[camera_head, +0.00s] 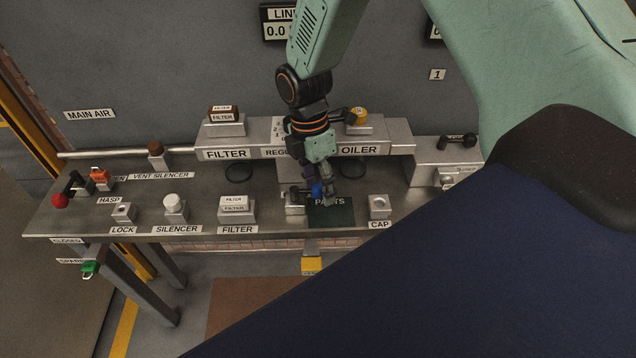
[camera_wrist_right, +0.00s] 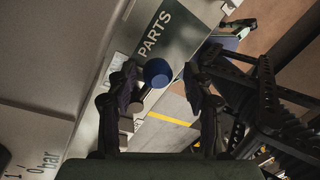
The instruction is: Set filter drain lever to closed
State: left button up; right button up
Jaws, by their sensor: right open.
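My right gripper (camera_head: 322,188) reaches down from the top of the head view to the bench beside the PARTS mat (camera_head: 332,214). Its jaws are open. A blue round knob (camera_head: 317,188) sits at the fingers, and in the right wrist view the knob (camera_wrist_right: 157,72) lies between the two fingers (camera_wrist_right: 160,78), with gaps not clear on both sides. The knob seems to belong to a lever on a small grey block (camera_head: 295,204); the lever's shaft and angle are mostly hidden. A label starting with D (camera_wrist_right: 113,74) is partly covered by a finger. My left gripper is not in view.
The grey bench (camera_head: 150,225) carries LOCK, SILENCER, FILTER and CAP blocks along its front. Behind stand the filter, regulator and oiler housings (camera_head: 228,142). A red-knobbed lever (camera_head: 60,200) is at far left. A yellow tag (camera_head: 311,264) hangs below the front edge.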

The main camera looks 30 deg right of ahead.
jog(key=shift+w, duration=0.15)
jog(key=shift+c, duration=0.4)
jog(key=shift+d+f, duration=0.1)
jog(key=shift+d, duration=0.05)
jog(key=shift+c, duration=1.4)
jog(key=c, duration=0.3)
grip_shut()
